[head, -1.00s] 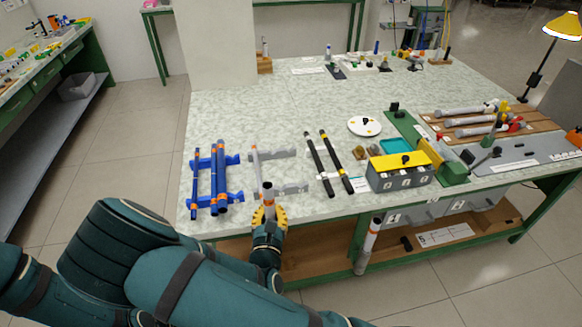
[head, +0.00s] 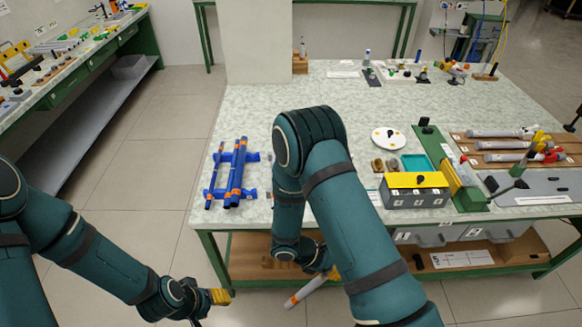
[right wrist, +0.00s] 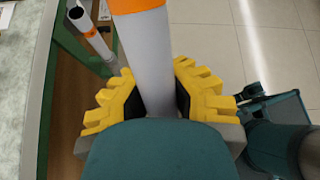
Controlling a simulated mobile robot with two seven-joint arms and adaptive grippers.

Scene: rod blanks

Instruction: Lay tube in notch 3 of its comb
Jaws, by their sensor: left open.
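A grey tube with orange bands (head: 308,288) slants in front of the table's front edge. My right gripper (head: 322,272) is around it; in the right wrist view the tube (right wrist: 150,60) fills the space between the yellow fingers (right wrist: 158,98). My right arm crosses the table and hides the grey comb's area almost entirely, so its notches cannot be seen. A blue comb (head: 250,193) holding blue tubes (head: 236,175) with orange bands lies to the left. My left gripper (head: 220,297) is open and empty, low in front of the table.
A grey box with a yellow lid (head: 413,181), a white plate (head: 388,139) and a teal tray (head: 416,163) stand to the right. Another banded tube (right wrist: 92,35) is beside the table edge in the right wrist view. The back left of the tabletop (head: 255,110) is clear.

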